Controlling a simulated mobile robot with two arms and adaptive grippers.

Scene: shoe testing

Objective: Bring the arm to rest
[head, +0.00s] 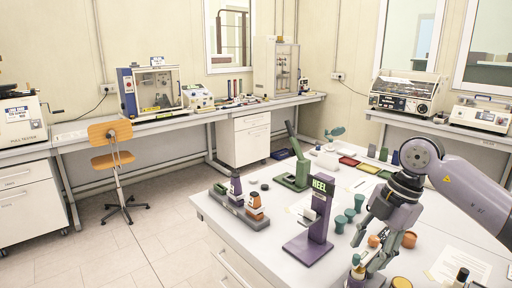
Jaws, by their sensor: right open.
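My right arm (465,190) comes in from the right edge over the white table. Its grey gripper (368,252) points down with fingers apart near the front of the table. A small bottle with a yellowish band (357,272) stands just below the fingertips. I cannot tell whether the fingers touch it. My left gripper is not in view.
A purple HEEL stand (315,222) is left of the gripper. Green cups (341,223), an orange cup (409,239) and a dark bottle (461,276) stand close around it. A tray of bottles (238,214) and a green press (293,172) are farther left.

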